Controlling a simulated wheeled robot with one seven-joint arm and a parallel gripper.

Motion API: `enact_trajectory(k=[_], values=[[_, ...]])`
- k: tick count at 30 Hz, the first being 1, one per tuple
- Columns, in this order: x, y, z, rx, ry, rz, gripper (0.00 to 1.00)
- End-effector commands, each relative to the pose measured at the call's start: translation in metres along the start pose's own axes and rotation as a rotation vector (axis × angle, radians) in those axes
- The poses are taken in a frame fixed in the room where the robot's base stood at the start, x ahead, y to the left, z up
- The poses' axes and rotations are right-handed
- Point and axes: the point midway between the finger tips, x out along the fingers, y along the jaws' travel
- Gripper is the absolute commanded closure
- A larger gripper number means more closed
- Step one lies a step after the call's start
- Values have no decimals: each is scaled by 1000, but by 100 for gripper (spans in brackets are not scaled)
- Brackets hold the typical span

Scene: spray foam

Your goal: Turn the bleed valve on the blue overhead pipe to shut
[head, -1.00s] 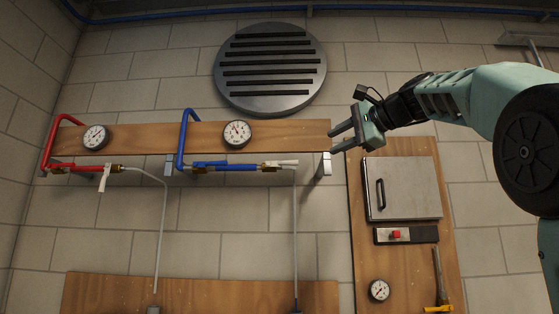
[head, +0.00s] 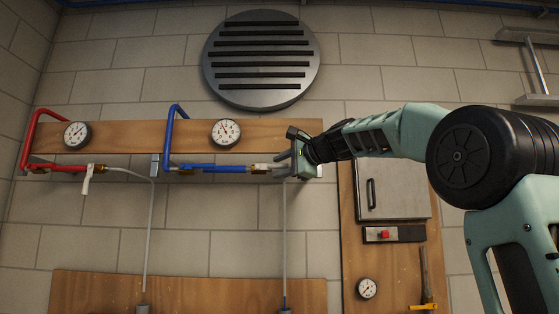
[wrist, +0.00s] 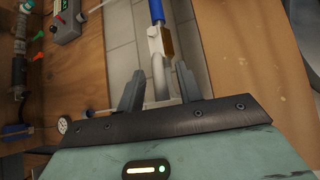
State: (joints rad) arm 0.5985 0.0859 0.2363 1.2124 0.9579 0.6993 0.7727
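The blue overhead pipe (head: 210,167) runs below the wooden shelf board and ends at a brass valve body (head: 262,167); it also shows at the top of the wrist view (wrist: 156,9). In the wrist view, a pale valve part (wrist: 153,47) sits beside the brass fitting (wrist: 167,41), with a grey curved hose below. My gripper (head: 279,162) is at the valve's right end and hides most of its white lever in the head view. In the wrist view my gripper's fingers (wrist: 160,85) are apart, one on each side of the pale parts. I cannot tell whether they touch.
A red pipe (head: 62,167) with a hanging white lever (head: 87,180) is at the left. Two gauges (head: 77,134) (head: 225,132) sit on the wooden shelf board (head: 150,136). A grey cabinet (head: 395,190) is below my arm. A round vent (head: 260,60) is above.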

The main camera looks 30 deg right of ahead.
Motion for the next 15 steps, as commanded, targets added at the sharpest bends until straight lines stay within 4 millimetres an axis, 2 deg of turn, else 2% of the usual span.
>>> enact_trajectory(k=[4, 12, 14, 15], values=[[8, 0, 1, 0, -1, 1, 65], [9, 1, 0, 0, 0, 0, 65], [9, 1, 0, 0, 0, 0, 78], [9, 1, 0, 0, 0, 0, 90]])
